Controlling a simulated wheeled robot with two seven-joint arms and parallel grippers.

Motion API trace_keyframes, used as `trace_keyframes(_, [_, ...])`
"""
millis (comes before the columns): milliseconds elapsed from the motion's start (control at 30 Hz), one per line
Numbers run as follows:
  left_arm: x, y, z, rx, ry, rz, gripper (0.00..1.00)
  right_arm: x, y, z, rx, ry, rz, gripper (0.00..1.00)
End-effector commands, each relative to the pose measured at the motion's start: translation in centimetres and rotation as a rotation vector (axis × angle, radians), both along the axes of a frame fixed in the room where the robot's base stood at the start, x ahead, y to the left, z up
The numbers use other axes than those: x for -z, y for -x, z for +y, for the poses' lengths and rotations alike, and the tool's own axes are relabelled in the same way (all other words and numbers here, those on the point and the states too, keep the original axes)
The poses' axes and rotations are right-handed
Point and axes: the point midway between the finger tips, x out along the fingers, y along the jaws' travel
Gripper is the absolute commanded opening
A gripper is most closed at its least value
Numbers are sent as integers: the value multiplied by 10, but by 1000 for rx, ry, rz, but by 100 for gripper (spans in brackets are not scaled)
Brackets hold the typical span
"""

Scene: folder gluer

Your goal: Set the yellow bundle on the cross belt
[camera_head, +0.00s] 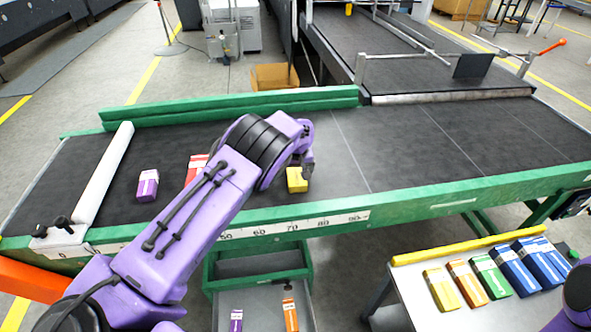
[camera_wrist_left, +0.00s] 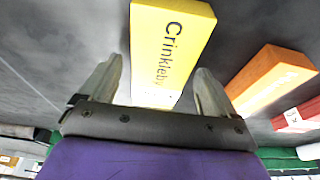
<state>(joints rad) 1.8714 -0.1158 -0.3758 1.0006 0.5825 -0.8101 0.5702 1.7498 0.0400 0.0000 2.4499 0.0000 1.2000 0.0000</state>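The yellow bundle (camera_head: 297,181) lies on the dark cross belt (camera_head: 430,145), near its front green rail. In the left wrist view the yellow bundle (camera_wrist_left: 170,45) has dark lettering and lies between the two fingers. My left gripper (camera_head: 300,170) is at the bundle. In the wrist view its fingers (camera_wrist_left: 158,90) are spread, with a gap on each side of the bundle, so it looks open. The fingertips are mostly hidden in the head view. My right gripper is not in view.
On the belt are a purple-and-white bundle (camera_head: 148,186), a red bundle (camera_head: 196,163) partly behind my arm, and an orange bundle (camera_wrist_left: 270,80). A side table (camera_head: 405,285) holds several bundles, one yellow (camera_head: 441,289). The belt's right half is clear.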

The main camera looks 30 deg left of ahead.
Motion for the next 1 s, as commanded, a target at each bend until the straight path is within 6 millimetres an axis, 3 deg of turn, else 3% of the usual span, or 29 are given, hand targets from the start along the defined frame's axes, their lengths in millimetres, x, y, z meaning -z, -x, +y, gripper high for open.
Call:
trace_keyframes(267, [-9, 0, -1, 0, 0, -2, 90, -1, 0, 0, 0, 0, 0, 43])
trace_keyframes(700, [-104, 23, -16, 0, 0, -2, 90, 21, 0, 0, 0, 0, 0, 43])
trace_keyframes(1000, [-119, 27, -18, 0, -1, 1, 90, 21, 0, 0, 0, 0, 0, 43])
